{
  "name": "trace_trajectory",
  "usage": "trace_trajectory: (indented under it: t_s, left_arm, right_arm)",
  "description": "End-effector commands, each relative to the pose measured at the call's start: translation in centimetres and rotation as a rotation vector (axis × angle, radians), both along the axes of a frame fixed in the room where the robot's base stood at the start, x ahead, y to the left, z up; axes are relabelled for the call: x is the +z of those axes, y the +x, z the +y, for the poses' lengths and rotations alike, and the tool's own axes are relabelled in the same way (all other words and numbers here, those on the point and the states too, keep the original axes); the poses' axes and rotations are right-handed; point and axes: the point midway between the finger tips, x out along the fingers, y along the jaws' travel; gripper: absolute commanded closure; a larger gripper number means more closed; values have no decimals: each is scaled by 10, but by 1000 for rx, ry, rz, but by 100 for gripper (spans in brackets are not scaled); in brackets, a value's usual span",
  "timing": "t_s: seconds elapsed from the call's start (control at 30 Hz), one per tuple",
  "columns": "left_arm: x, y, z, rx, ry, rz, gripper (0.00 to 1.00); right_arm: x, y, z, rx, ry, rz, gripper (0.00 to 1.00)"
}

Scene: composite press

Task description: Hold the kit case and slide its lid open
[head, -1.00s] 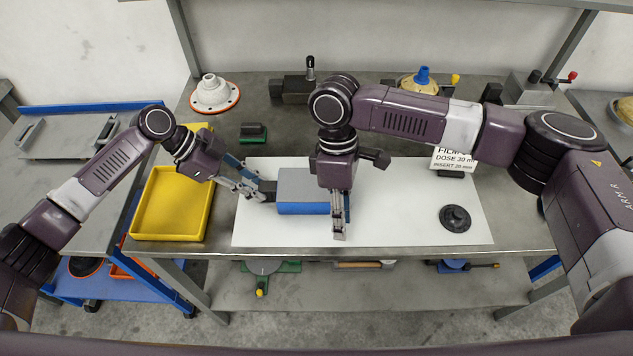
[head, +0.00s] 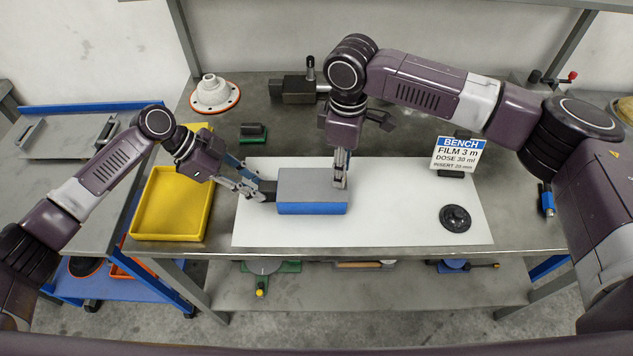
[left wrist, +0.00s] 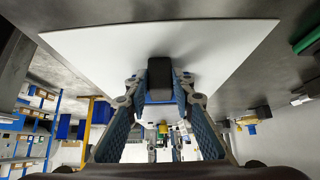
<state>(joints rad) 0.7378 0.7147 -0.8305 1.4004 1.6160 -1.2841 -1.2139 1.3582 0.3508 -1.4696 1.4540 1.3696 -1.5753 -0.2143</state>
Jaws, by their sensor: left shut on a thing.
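The kit case (head: 312,208) has a blue body and a grey lid (head: 305,182). It lies flat on the white mat, with a dark grip block (head: 267,190) at its left end. My left gripper (head: 256,191) is shut on this block. In the left wrist view, the dark block (left wrist: 160,72) sits between the blue-padded fingers. My right gripper (head: 340,183) points down at the right end of the lid, its fingertips at or just above the top. Whether it touches the lid, and the gap between its fingers, cannot be made out.
The white mat (head: 400,215) is clear to the right of the case, up to a black round knobbed part (head: 455,217). A bench sign (head: 458,155) stands behind it. A yellow tray (head: 172,205) is left of the mat. A small green-based block (head: 253,131) lies behind.

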Motion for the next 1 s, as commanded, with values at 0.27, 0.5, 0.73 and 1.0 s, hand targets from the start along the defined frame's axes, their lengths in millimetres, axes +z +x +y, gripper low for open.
trace_trajectory:
  t_s: [0.27,0.5,0.73,1.0]
  left_arm:
    - [0,0,0,0,0,0,100]
    - [0,0,0,0,0,0,100]
    - [0,0,0,0,0,0,100]
    - [0,0,0,0,0,0,100]
  right_arm:
    - [-14,0,1,1,2,-1,72]
    - [-15,0,1,1,2,-1,72]
    - [-15,0,1,1,1,0,97]
    - [-15,0,-4,0,1,0,100]
